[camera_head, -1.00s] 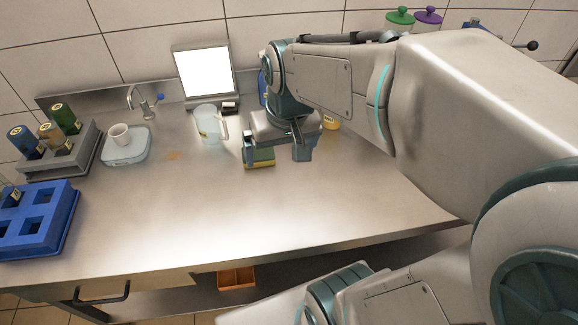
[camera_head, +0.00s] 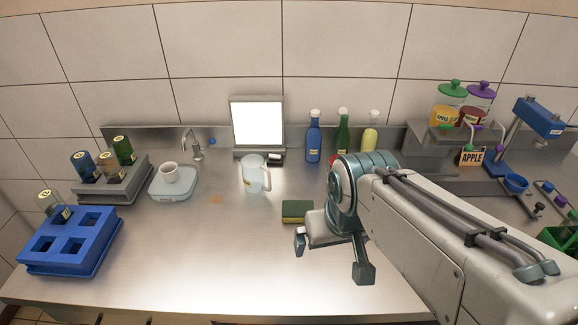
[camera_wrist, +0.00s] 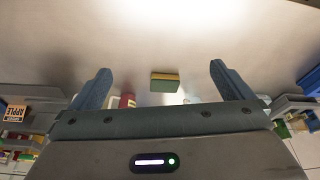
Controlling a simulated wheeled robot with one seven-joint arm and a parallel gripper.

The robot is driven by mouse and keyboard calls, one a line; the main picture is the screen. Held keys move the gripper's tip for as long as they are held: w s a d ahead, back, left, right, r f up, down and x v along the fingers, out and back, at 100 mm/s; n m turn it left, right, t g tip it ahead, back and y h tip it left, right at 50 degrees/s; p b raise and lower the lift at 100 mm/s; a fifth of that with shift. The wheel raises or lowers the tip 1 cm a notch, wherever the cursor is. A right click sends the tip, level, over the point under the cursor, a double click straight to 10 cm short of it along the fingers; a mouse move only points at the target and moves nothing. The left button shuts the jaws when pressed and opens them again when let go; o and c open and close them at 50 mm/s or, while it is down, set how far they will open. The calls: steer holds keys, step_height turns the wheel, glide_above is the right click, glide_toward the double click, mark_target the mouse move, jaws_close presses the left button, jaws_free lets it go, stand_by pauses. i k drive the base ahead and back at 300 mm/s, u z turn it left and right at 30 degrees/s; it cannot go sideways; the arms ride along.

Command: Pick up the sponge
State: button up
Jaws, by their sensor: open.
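The sponge (camera_head: 297,211), green on top with a yellow layer, lies on the steel counter (camera_head: 215,265) near its middle. It also shows in the wrist view (camera_wrist: 165,82), between the lines of the two fingers and beyond them. My gripper (camera_head: 331,258) is open and empty, to the right of the sponge and nearer the front edge, apart from it. Its two spread fingers show in the wrist view (camera_wrist: 160,72). The sponge's right end is close to my wrist in the head view.
A clear jug (camera_head: 254,175) stands behind and left of the sponge. Several bottles, including a blue one (camera_head: 313,137), stand along the back wall. A blue rack (camera_head: 68,243) is at the left. The front middle of the counter is clear.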

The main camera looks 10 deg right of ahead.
mark_target(293, 211)
steer(key=u, duration=1.3)
steer(key=k, duration=0.4)
steer(key=z, duration=0.55)
